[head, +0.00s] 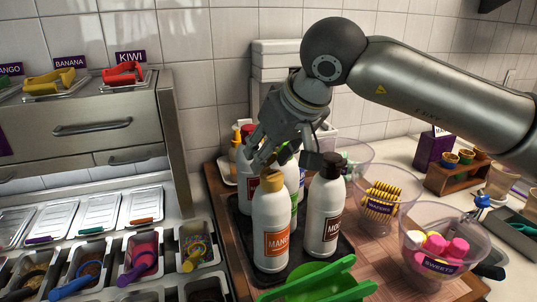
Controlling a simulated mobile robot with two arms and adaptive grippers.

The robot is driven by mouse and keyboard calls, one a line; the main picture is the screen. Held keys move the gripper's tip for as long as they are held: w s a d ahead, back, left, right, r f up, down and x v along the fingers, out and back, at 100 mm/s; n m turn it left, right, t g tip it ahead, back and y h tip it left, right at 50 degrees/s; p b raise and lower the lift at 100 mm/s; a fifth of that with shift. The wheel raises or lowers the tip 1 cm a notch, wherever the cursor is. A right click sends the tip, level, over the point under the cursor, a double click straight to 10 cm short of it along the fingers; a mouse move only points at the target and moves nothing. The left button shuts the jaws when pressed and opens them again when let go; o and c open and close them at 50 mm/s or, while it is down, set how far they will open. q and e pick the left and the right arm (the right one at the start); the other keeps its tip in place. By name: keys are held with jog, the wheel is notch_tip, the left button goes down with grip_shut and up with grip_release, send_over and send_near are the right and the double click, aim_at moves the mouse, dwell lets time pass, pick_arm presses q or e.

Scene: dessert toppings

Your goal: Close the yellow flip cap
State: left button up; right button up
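A white bottle with an orange "MANGO" label (272,232) stands upright on a dark tray (341,247). Its yellow-orange cap (272,181) is on top; I cannot tell whether its lid is up or down. My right gripper (287,161) comes in from the upper right with its fingers spread. One finger is just above and beside the mango cap, the other above the dark-capped bottle (323,215). I see nothing held between them. Contact with the cap cannot be told. My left gripper is not in view.
More bottles, one with a red label (246,170), stand behind, partly hidden by my gripper. Clear bowls (424,222) with sweets and other toppings stand right. Topping bins (143,257) with scoops are left.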

jog(key=o, duration=1)
jog(key=v, duration=1.2)
jog(key=shift+w, duration=0.1)
